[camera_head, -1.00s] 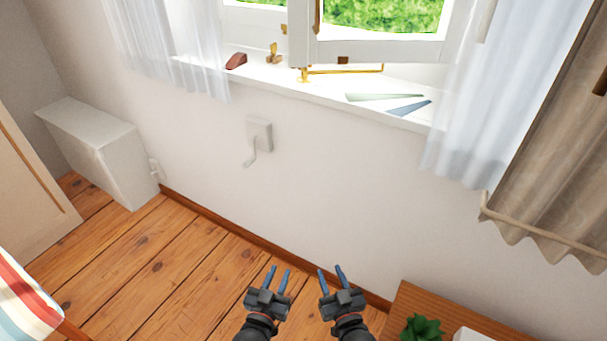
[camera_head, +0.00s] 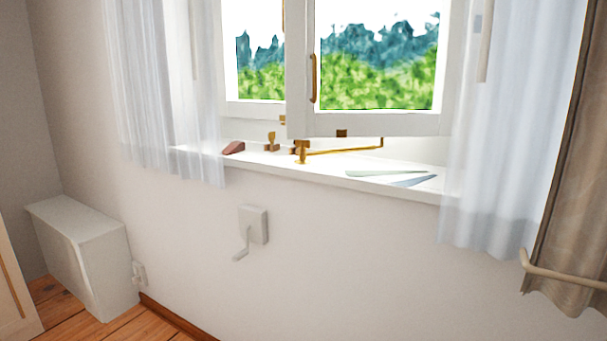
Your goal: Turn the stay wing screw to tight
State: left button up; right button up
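A brass window stay (camera_head: 345,150) lies along the white windowsill in the head view, below the inward-standing casement (camera_head: 376,124). At its left end is a small upright brass fitting (camera_head: 301,152), which seems to carry the wing screw; it is too small to tell its setting. A second brass piece (camera_head: 271,142) stands on the sill to its left. Neither of my grippers shows in the current view.
A dark red wedge (camera_head: 234,147) and two thin flat wedges, one pale green (camera_head: 385,173) and one blue-grey (camera_head: 415,181), lie on the sill. Sheer curtains (camera_head: 495,130) hang at both sides. A white crank box (camera_head: 253,224) is on the wall below. A white cabinet (camera_head: 85,258) stands at left.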

aim_at(304, 145)
jog(key=i+j, duration=0.1)
jog(key=j, duration=0.75)
jog(key=i+j+u, duration=0.1)
jog(key=j, duration=0.3)
jog(key=i+j, duration=0.1)
jog(key=j, duration=0.35)
jog(key=i+j, duration=0.1)
jog(key=j, duration=0.3)
